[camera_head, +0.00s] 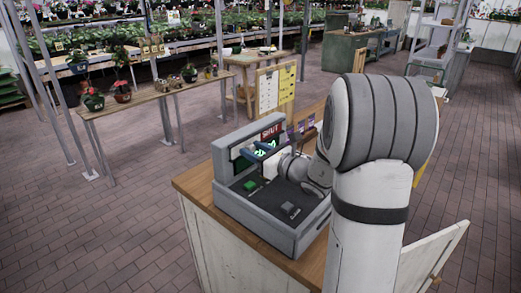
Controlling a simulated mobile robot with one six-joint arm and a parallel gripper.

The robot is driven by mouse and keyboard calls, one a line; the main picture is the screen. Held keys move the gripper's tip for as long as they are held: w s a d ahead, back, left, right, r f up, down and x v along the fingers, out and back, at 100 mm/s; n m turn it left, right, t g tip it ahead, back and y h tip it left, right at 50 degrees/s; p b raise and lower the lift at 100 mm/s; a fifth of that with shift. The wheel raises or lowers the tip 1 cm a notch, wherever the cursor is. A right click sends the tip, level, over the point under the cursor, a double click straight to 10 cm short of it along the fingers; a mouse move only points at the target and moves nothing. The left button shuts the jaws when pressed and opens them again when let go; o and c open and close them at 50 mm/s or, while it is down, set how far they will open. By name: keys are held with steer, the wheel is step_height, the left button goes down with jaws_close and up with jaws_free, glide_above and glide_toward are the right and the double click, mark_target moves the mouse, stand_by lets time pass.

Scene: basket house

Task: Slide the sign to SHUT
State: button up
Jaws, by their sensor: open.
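The sign stands at the back of a grey console (232,205) on a wooden counter. Its red panel (271,132) reads SHUT in pale letters. Below it is a dark panel with bright green marks (246,163), partly covered, so I cannot read them. A small blue piece (264,146) shows in front of the sign; I cannot tell whether it is a slider. My gripper (272,153) reaches in from the right, close to the sign, with its jaws open. It is small here, and I cannot tell whether it touches the sign. My arm hides the console's right side.
The console's tray holds a green block (250,185) and a dark grey block (288,208). A notice board (276,88) stands behind the counter (195,186). A plant bench (150,97) is at the left. The brick floor at front left is clear.

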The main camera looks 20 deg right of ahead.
steer(key=b+v, duration=0.1)
steer(key=v, duration=0.7)
steer(key=shift+a, duration=0.1)
steer(key=shift+w, duration=0.1)
steer(key=s+a+f+n+g, duration=0.2)
steer(key=s+a+n+g, duration=0.4)
steer(key=s+a+n, duration=0.1)
steer(key=s+a+f+n+g, duration=0.3)
steer(key=s+a+n+g, duration=0.2)
steer(key=s+a+n, duration=0.25)
steer(key=s+d+f+n+g+h, duration=0.1)
steer(key=s+d+n+h, duration=0.5)
steer(key=n, duration=0.9)
steer(key=s+f+h, duration=0.1)
steer(key=s+h, duration=0.2)
steer(key=shift+s+g+h, duration=0.25)
steer(key=shift+g+h, duration=0.05)
